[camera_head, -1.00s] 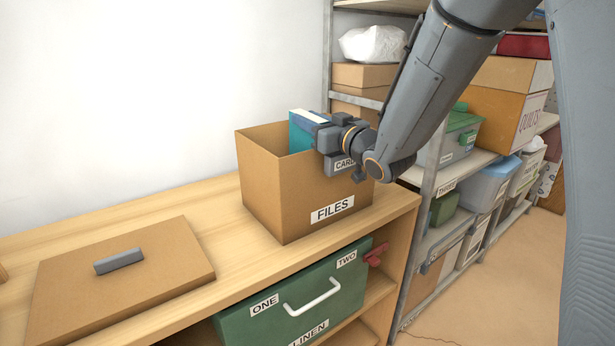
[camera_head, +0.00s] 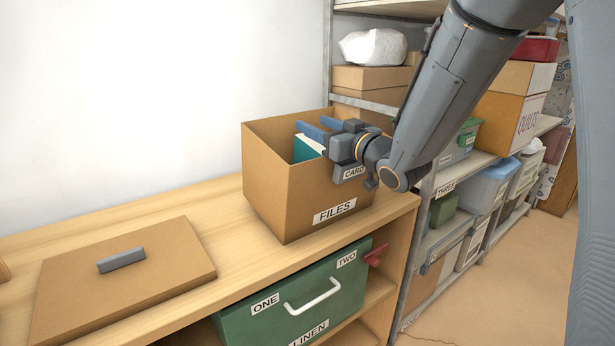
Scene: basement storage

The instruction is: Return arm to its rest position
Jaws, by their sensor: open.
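My gripper (camera_head: 318,128) is at the top of the open FILES box (camera_head: 290,205), over its right part.
A flat cardboard lid (camera_head: 160,285) with a grey handle lies on the wooden shelf top (camera_head: 215,205) at left. A green LINEN box (camera_head: 270,325) sits on the shelf below. A metal rack (camera_head: 425,215) with several boxes stands close behind my arm. The wall side is clear.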

